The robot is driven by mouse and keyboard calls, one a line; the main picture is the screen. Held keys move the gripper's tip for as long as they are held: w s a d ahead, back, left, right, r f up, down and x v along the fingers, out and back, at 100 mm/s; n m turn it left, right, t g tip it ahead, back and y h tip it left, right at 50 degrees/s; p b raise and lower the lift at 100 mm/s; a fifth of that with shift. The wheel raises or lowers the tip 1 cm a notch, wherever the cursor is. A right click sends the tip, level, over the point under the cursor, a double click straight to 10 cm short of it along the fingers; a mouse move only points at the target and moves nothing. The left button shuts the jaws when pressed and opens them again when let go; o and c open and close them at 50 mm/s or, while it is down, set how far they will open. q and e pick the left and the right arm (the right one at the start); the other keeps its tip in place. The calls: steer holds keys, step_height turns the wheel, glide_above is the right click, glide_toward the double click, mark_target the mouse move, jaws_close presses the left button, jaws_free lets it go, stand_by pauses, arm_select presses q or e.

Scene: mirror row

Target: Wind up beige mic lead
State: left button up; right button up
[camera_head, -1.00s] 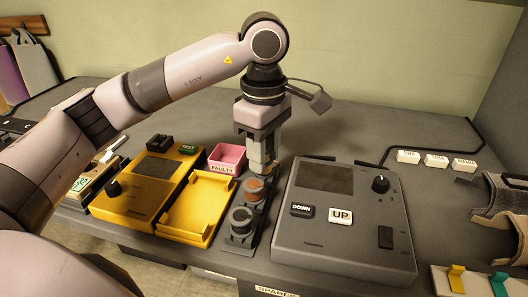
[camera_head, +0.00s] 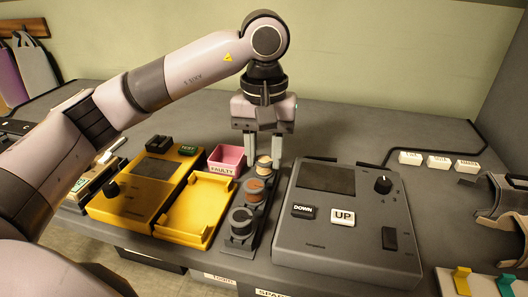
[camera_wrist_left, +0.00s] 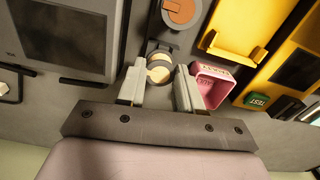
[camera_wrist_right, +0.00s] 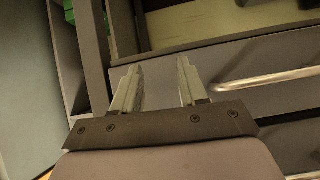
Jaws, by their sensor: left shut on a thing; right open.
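The beige mic lead (camera_head: 264,161) is a small round beige coil at the far end of a row of round winders. It also shows in the left wrist view (camera_wrist_left: 159,71), between my fingers. My left gripper (camera_head: 263,158) is over that far winder, pointing down, with its fingers on either side of the beige coil and shut on it; the fingers hide part of its sides. My right gripper (camera_wrist_right: 158,66) is open and empty in its own wrist view, away from the winders and out of the head view.
Nearer in the row are an orange-brown coil (camera_head: 255,188) and a dark grey one (camera_head: 241,217). A pink FAULTY box (camera_head: 226,160) and a yellow tray (camera_head: 195,209) stand left. A grey console (camera_head: 346,227) stands close right. A metal handle (camera_wrist_right: 265,77) shows beside my right gripper.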

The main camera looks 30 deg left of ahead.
arm_select(q)
steer(key=shift+m, duration=0.7)
steer(key=o, duration=0.8)
arm_select(e)
steer(key=shift+f, duration=0.1)
steer(key=shift+a, duration=0.1)
arm_select(q)
steer(key=shift+r, duration=0.7)
step_height(320, 180, up, 5)
steer(key=shift+f+p, duration=0.2)
steer(key=shift+p, duration=0.7)
steer(key=shift+r, duration=0.55)
arm_select(e)
steer(key=shift+w+r, duration=0.1)
steer(key=shift+r, duration=0.6)
